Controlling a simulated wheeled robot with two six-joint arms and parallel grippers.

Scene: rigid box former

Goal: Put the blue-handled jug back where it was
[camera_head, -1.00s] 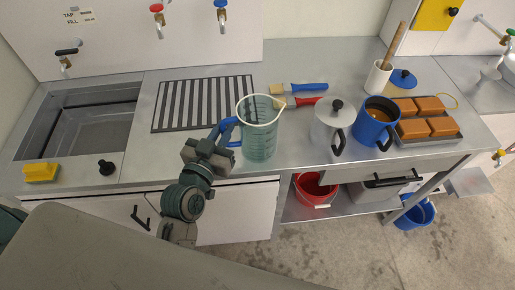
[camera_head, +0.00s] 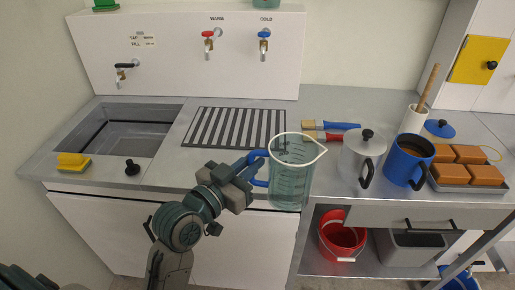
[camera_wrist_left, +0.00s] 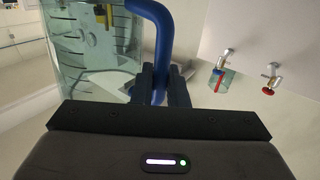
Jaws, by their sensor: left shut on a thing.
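The clear, green-tinted jug (camera_head: 290,180) with a blue handle (camera_head: 258,168) is upright near the counter's front edge, its lower part overlapping that edge in the head view. My left gripper (camera_head: 248,172) is shut on the blue handle, at the jug's left side. In the left wrist view the handle (camera_wrist_left: 160,35) runs down between my left fingers (camera_wrist_left: 158,85), with the jug's marked wall (camera_wrist_left: 95,45) to the left. Whether the jug's base touches anything is unclear. My right gripper is not in view.
A sink (camera_head: 120,135) and striped drain grid (camera_head: 235,127) lie left and behind. Brushes (camera_head: 330,126) lie behind. A red bucket (camera_head: 342,238) sits below.

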